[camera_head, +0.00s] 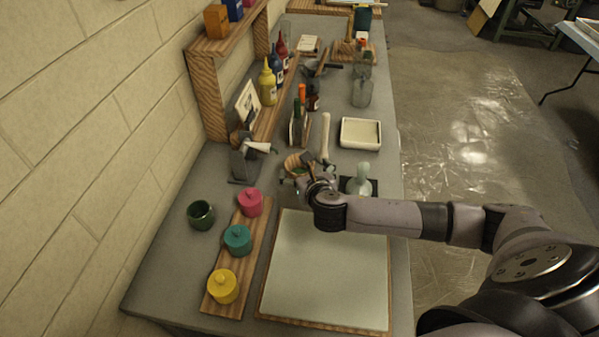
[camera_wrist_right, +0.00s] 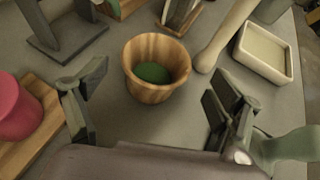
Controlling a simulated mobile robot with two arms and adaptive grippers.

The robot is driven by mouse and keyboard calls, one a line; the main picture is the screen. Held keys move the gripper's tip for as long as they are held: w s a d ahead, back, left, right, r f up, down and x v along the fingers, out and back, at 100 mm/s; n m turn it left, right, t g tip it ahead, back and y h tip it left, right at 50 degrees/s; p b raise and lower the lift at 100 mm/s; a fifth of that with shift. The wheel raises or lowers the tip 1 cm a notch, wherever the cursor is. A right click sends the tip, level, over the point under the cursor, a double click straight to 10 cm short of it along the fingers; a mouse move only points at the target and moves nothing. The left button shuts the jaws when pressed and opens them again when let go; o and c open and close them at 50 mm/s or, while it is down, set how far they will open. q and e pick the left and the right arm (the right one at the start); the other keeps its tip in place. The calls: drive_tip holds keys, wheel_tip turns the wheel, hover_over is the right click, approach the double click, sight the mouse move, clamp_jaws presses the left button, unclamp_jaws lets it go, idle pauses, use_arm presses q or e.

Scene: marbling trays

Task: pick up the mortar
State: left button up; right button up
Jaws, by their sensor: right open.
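The mortar (camera_wrist_right: 141,86) is a round wooden bowl with green inside, standing upright on the grey bench. In the head view the mortar (camera_head: 292,161) is partly hidden by my right gripper (camera_head: 303,171). In the right wrist view my right gripper (camera_wrist_right: 158,108) is open and empty. Its two fingers are spread wide, one at each side of the picture, and the mortar stands beyond them, roughly centred in the gap. I see no contact with it. My left gripper is not in view.
A pale pestle-like rod (camera_wrist_right: 224,34) and a cream dish (camera_wrist_right: 264,52) lie right of the mortar. A pale green glass piece (camera_wrist_right: 290,146) stands near the right finger. A pink jar (camera_wrist_right: 16,108) on a wooden board is at left. A grey stand (camera_head: 243,164) is left of the mortar.

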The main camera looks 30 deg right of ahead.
sight(297, 160)
drive_tip(key=x, duration=0.3)
drive_tip(key=p+x, duration=0.1)
drive_tip(key=x, duration=0.1)
drive_tip(key=shift+w+a+r, duration=0.1)
drive_tip(key=shift+w+a, duration=0.1)
drive_tip(key=shift+a, duration=0.05)
drive_tip(key=shift+c, duration=0.6)
drive_tip(key=c, duration=1.2)
